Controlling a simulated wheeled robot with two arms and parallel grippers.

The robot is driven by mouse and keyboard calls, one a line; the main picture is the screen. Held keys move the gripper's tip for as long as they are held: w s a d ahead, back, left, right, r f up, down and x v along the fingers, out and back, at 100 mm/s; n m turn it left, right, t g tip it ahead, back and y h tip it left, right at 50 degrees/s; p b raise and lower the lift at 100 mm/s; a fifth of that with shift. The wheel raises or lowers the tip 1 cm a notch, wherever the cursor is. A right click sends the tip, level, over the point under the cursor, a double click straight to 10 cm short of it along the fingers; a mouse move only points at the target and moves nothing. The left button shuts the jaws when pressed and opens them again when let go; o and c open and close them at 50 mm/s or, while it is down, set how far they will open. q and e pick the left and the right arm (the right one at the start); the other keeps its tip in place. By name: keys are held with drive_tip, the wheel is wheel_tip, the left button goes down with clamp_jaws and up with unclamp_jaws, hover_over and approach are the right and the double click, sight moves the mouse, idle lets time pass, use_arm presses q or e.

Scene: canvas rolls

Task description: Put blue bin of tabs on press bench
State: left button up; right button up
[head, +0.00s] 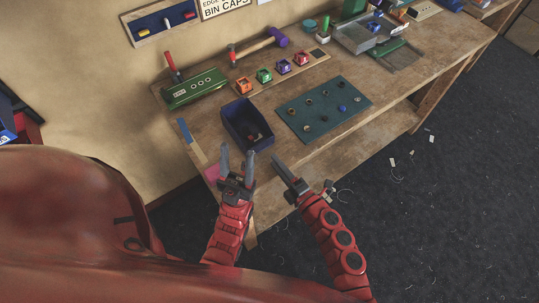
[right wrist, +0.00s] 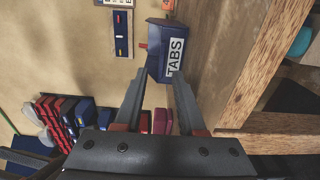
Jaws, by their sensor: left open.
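The blue bin (head: 238,133) stands upright on the wooden workbench (head: 330,75), near its front left end, with a few small pieces inside. In the right wrist view its white label reads TABS (right wrist: 175,57). My left gripper (head: 237,155) is open and empty, just in front of the bin. My right gripper (head: 281,164) is to the right of the left one, also near the bench's front edge. In the right wrist view its fingers (right wrist: 157,80) are apart, with the bin beyond the tips and nothing held. I cannot tell whether this bench is the press bench.
A teal mat (head: 324,108) with small rings lies right of the bin. Trays (head: 357,37) stand farther right. Litter dots the dark floor (head: 450,160).

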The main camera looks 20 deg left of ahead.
drive_tip(key=b+v, duration=0.2)
drive_tip(key=v, duration=0.4)
drive_tip(key=shift+r, duration=0.1)
